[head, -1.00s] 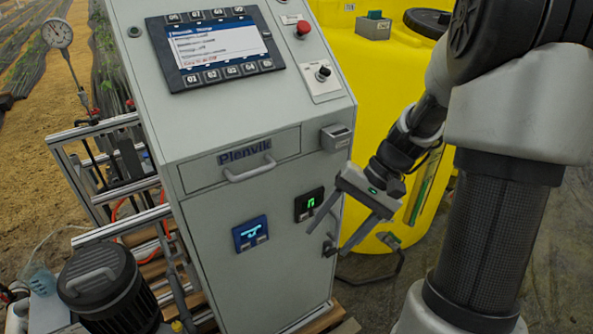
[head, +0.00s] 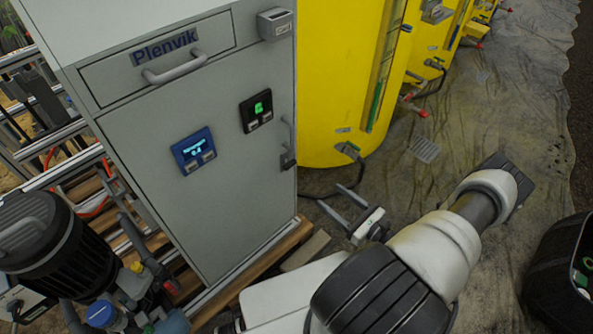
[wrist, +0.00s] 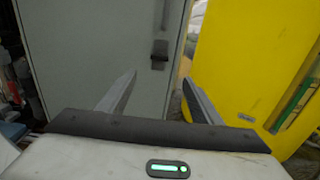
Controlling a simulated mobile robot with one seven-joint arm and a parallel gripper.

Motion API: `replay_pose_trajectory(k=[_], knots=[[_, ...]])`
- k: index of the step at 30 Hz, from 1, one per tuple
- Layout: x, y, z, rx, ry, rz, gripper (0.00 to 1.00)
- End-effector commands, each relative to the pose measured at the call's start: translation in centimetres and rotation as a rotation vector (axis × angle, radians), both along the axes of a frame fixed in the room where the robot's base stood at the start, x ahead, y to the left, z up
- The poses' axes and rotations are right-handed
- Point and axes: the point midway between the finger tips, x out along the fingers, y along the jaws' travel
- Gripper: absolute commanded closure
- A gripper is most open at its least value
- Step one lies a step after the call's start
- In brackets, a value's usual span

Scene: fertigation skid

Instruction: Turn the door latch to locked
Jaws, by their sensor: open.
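The grey cabinet door (head: 200,215) is closed, with a small dark latch (head: 288,162) at its right edge, below a slim vertical handle (head: 286,132). The latch is too small to read its position clearly. In the wrist view the latch (wrist: 160,56) sits ahead, near the middle, beyond the fingertips. My gripper (head: 328,195) is open and empty, below and to the right of the latch in the head view and apart from it. The two fingers also show in the wrist view (wrist: 160,78), spread apart with nothing between them.
A yellow tank (head: 345,80) stands right of the cabinet. A drawer handle (head: 174,68) and a grey box (head: 274,23) stick out of the cabinet front. A black motor (head: 40,235) and pipes stand at left. A wooden pallet (head: 245,262) lies under the cabinet.

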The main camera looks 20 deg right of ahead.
Motion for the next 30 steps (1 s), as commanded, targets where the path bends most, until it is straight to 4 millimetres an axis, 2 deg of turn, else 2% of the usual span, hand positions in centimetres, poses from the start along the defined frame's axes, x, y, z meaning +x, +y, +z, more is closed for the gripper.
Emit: replay_pose_trajectory(k=[5,21,25,30], knots=[[1.8,0.8,0.0,0.002,-0.002,0.0,0.41],[12.4,5.2,-0.1,0.0,-0.002,0.003,0.41],[14.3,6.0,-0.1,0.0,-0.001,0.002,0.41],[15.7,6.5,0.0,0.0,-0.001,0.001,0.41]])
